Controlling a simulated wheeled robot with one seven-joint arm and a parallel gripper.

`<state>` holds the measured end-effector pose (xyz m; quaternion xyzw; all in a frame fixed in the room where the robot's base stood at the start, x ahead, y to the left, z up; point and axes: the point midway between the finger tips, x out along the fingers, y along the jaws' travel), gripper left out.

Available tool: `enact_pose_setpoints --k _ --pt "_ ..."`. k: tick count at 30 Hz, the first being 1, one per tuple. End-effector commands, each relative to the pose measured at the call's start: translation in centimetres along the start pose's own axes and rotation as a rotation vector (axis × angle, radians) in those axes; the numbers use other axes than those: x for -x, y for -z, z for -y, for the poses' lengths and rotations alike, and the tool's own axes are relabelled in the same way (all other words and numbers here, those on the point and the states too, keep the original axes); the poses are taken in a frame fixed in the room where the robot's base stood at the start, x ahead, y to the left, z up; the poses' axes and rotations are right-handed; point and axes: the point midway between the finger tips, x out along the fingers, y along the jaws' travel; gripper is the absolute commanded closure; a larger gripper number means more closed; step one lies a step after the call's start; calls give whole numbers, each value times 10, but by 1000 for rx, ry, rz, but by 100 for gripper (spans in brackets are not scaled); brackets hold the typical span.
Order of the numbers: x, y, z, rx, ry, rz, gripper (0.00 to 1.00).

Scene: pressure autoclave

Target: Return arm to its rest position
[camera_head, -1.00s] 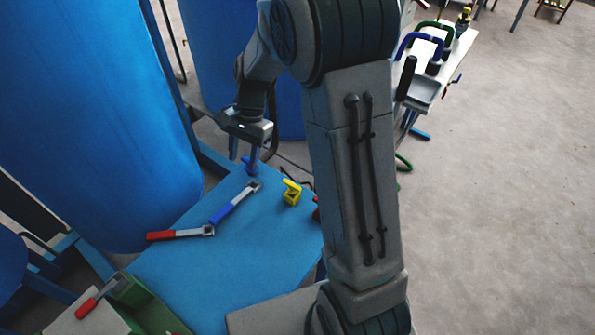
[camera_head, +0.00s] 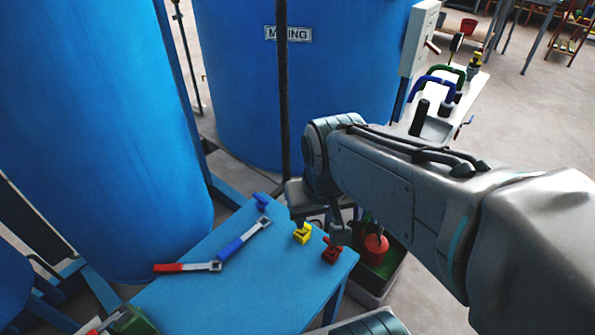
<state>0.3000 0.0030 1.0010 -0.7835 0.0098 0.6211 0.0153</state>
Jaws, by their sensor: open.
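My gripper (camera_head: 321,229) hangs pointing down over the far right part of the blue table. Its jaws are apart and I see nothing held between them. My arm reaches in from the right side of the picture and bends down at the wrist. Under and beside the gripper, a yellow object (camera_head: 302,233) and a red object (camera_head: 331,253) stand on the blue table (camera_head: 225,297). The gripper overlaps them in this view, and I cannot tell how high it is above them.
A red-handled tool (camera_head: 186,267), a blue-handled tool (camera_head: 243,239) and a small blue object (camera_head: 262,201) lie on the table. Large blue tanks (camera_head: 90,130) stand left and behind. A dark vertical pole (camera_head: 282,100) stands behind the gripper. Open floor (camera_head: 535,115) is at right.

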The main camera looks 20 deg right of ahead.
Motion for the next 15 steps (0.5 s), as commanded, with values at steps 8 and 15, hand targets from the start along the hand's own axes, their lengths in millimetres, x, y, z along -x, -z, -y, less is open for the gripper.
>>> enact_pose_setpoints --k 8,15 --pt "1 -4 -2 19 -6 -10 57" --pt "11 -2 -2 18 -5 -13 57"
